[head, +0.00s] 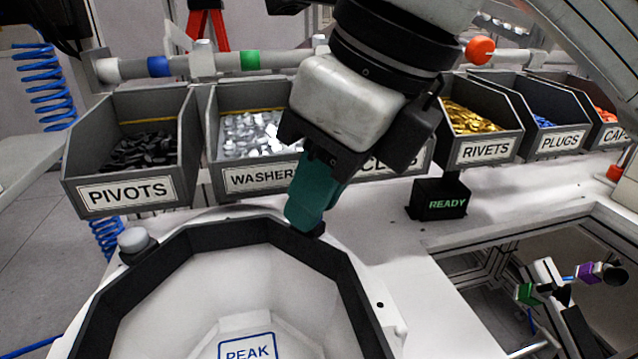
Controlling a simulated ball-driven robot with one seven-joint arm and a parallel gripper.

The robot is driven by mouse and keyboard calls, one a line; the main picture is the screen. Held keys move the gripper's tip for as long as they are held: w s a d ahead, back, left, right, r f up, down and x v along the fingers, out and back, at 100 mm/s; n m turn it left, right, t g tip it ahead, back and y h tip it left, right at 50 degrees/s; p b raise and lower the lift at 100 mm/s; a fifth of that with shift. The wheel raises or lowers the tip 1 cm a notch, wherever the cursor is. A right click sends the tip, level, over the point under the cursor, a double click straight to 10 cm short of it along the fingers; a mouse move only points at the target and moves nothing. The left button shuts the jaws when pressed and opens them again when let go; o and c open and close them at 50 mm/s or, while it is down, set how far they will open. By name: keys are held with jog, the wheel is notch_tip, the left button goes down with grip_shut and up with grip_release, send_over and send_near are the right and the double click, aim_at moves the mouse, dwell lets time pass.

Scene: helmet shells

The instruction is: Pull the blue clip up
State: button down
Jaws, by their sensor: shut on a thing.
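The white helmet shell (190,285) lies open side up in the foreground, with a thick dark rim and a "PEAK" label inside. My gripper (306,222) reaches down from the top, its teal fingers shut at the far right part of the rim. What they grip is hidden between them; a small dark base shows just below the fingertips. I cannot make out a blue clip there. A pale round knob on a dark base (135,241) sits at the rim's left.
Labelled bins stand behind: pivots (127,194), washers (225,178), rivets (486,151), plugs (562,142). A pipe with a blue band (159,66) and a green band (251,60) runs above. A black READY box (440,204) and a framed opening (450,262) are at right.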

dwell(0.4)
jog(key=shift+r+p, duration=0.3)
jog(key=shift+r, duration=0.35)
jog(key=c, duration=1)
grip_release()
jog(key=v, duration=1)
jog(key=shift+d+r+p, duration=0.2)
jog(key=shift+r+p, duration=0.1)
jog(key=shift+p, duration=0.05)
jog(key=shift+r, duration=0.1)
